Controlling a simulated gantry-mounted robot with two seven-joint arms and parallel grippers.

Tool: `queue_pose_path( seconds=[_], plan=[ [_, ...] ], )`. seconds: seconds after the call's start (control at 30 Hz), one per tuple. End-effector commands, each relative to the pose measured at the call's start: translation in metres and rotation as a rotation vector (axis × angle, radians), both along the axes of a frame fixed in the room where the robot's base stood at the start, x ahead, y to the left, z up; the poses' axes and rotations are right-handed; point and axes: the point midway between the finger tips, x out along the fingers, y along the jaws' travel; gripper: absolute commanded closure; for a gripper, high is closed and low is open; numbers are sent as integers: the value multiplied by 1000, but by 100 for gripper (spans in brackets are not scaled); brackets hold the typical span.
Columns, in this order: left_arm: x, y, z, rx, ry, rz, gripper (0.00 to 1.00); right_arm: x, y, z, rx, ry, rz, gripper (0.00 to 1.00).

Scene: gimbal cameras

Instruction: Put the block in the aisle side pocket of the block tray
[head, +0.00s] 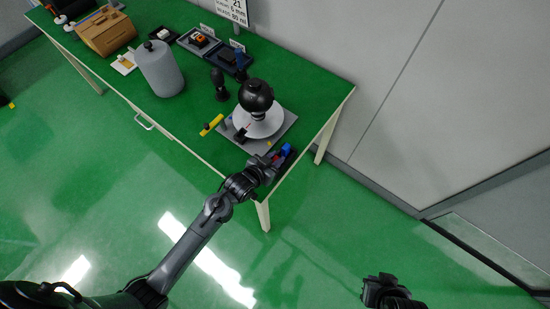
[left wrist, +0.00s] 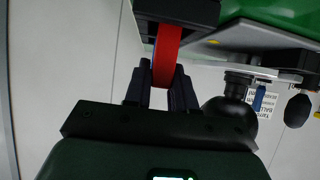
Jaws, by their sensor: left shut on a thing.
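The block tray (head: 292,160) is a small dark box at the table's right front corner. Its dark underside or wall (left wrist: 178,12) fills the top of the left wrist view. My left gripper (head: 268,166) is at the tray's near side, shut on the red block (left wrist: 166,55), which stands between the two dark fingers and reaches up to the tray. A blue strip shows along the block's left edge; I cannot tell if it is part of it. The tray's pockets are hidden. My right gripper (head: 382,290) is away from the table, its jaws unclear.
Left of the tray, a grey plate (head: 282,127) carries a white disc (head: 262,124) and black ball (head: 256,95). A yellow bar (head: 211,125), grey cylinder (head: 160,69) and brown box (head: 105,32) stand farther left on the green table. The floor in front is clear.

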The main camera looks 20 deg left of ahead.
Motion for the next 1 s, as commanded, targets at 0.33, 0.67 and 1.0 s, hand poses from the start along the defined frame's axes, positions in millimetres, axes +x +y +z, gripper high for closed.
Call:
queue_pose_path(
  seconds=[0.33, 0.67, 1.0],
  plan=[
    [0, 0, -1, 0, 0, 0, 50, 0, 1, 0, 5, 0, -3, 100],
    [-8, 2, 6, 0, 1, 0, 50, 0, 1, 3, 4, 0, -2, 100],
    [-58, 16, 35, 1, 1, 0, 50, 0, -1, 11, -6, -1, 4, 100]
  ],
)
